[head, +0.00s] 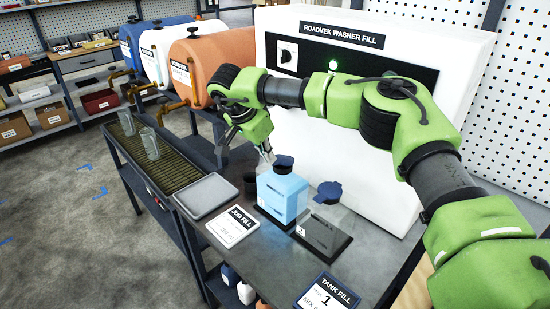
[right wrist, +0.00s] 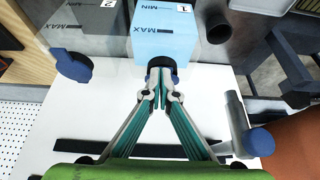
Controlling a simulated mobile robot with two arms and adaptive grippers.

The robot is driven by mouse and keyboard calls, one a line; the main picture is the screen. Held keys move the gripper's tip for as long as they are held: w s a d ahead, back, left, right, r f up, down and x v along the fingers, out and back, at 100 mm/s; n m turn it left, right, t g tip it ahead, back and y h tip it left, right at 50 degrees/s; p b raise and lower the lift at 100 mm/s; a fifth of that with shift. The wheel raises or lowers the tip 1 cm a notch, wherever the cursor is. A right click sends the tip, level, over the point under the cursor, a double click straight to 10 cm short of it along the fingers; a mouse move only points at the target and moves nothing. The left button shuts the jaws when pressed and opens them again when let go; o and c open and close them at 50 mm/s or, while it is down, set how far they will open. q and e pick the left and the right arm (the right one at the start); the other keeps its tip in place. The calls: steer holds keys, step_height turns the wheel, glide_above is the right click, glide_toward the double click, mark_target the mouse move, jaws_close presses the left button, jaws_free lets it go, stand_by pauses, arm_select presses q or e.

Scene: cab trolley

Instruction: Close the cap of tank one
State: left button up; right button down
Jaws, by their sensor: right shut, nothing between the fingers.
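Tank one (head: 283,196) is a clear tank of light blue liquid on the grey trolley top. In the right wrist view tank one (right wrist: 165,35) bears a "1" label and a MAX mark. Its dark blue cap (head: 284,161) sits over the neck; I cannot tell if it is fully pressed down. My right gripper (head: 268,154) is shut and empty, just behind and left of the cap in the head view. In the right wrist view its fingertips (right wrist: 161,92) are together right by the cap, partly hiding it; contact is unclear. My left gripper is not in view.
Tank two (head: 322,226), with dark contents and a blue cap (head: 329,191), stands close on the right. A white washer-fill panel (head: 400,55) rises behind. A grey tray (head: 208,194), a small dark cup (head: 251,182) and a jug-fill card (head: 233,226) lie left.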

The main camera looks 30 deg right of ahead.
steer(key=f, duration=0.2)
steer(key=f+b, duration=0.1)
steer(key=shift+w+a+f, duration=0.1)
steer(key=shift+w+a, duration=0.15)
steer(key=shift+w, duration=0.15)
steer(key=shift+s, duration=0.1)
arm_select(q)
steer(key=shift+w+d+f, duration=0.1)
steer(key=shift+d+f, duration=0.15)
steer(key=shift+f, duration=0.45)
arm_select(e)
steer(key=shift+a, duration=0.1)
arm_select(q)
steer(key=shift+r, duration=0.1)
